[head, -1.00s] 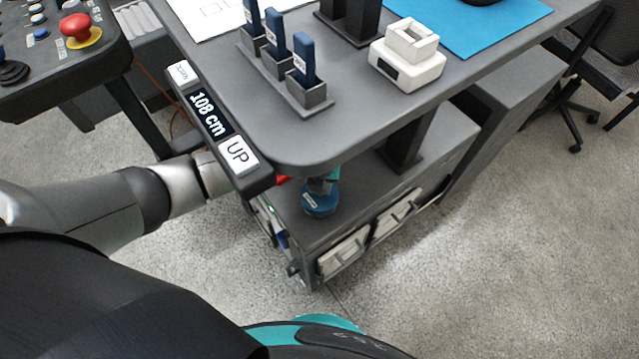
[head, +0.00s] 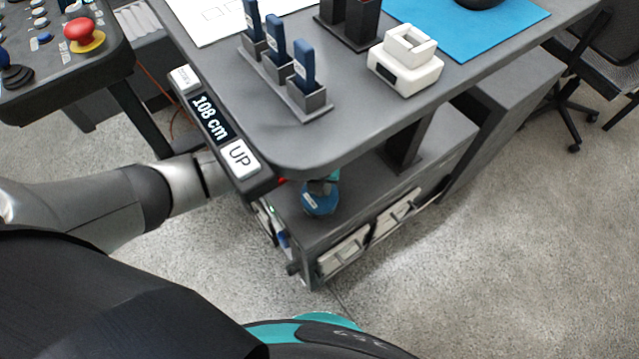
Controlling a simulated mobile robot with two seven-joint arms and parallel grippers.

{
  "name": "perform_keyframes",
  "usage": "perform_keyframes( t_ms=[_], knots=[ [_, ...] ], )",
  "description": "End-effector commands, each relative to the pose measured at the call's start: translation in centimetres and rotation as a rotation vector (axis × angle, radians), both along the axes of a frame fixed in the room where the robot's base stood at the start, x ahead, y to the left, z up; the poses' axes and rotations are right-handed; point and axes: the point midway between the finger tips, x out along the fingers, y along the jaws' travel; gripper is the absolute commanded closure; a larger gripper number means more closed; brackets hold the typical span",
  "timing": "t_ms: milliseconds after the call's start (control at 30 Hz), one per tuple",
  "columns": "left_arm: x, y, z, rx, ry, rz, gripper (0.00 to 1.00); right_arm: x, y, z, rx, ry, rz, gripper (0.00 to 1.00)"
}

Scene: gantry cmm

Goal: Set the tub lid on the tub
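A round blue object with a pale label (head: 319,203), which may be the tub or its lid, is on or just above the lower shelf under the tabletop corner. I cannot tell which it is. My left arm comes in from the left and passes under the tabletop edge. Small dark, teal and red parts show right above the blue object, and they may belong to my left gripper. The tabletop hides most of that area, so its fingers and hold cannot be made out. My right gripper is not in view.
The grey tabletop (head: 350,120) overhangs the lower shelf (head: 370,205). A height control reading 108 cm (head: 211,119) is on its left edge. On top are blue-handled tools in a rack (head: 283,85), a white block (head: 405,68) and a blue mat (head: 470,30). A control console (head: 60,65) stands left.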

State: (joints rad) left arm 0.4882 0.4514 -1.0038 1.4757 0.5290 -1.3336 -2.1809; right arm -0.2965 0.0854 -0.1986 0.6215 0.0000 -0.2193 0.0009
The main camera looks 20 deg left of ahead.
Motion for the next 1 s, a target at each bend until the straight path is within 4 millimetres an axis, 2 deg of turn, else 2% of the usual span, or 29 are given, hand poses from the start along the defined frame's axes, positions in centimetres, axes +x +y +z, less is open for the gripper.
perform_keyframes(
  t_ms=[967,1000],
  knots=[
    [0.0,0.0,-1.3,0.000,0.001,0.000,1.00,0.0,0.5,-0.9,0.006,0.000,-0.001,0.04],
    [0.0,0.0,-1.4,0.000,0.000,0.000,0.70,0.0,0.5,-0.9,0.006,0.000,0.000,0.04]
  ],
)
